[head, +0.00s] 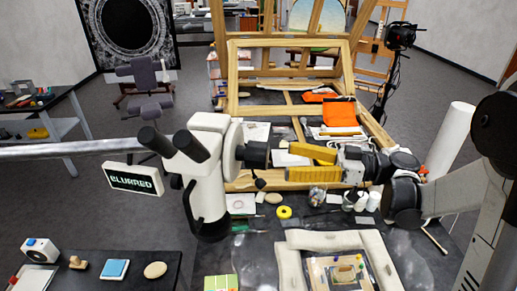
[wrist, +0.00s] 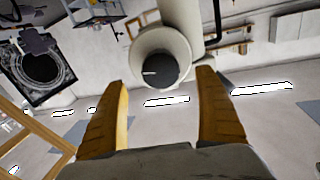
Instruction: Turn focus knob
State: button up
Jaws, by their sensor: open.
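A white microscope (head: 208,180) with two dark eyepieces stands left of my gripper in the head view. Its black focus knob (head: 257,155) sticks out on the right side, toward my gripper. My gripper (head: 289,161) has two yellow fingers, spread apart and empty, pointing at the knob with a small gap. In the wrist view the round knob (wrist: 153,70), with a white mark pointing left, appears between the fingertips of my gripper (wrist: 162,77), nearer the left finger. I see no contact.
A padded frame (head: 335,242) with a small painting lies on the table below. A yellow tape ring (head: 284,212) and several small jars lie near it. A wooden easel frame (head: 290,80) stands behind. A white paper roll (head: 450,140) stands to the right. A grey bar (head: 70,149) reaches in from the left.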

aim_at(256, 156)
jog(key=x, duration=0.8)
jog(key=shift+w+a+p, duration=0.1)
jog(key=shift+a+p, duration=0.25)
jog(key=shift+c, duration=0.2)
jog(key=c, duration=1.2)
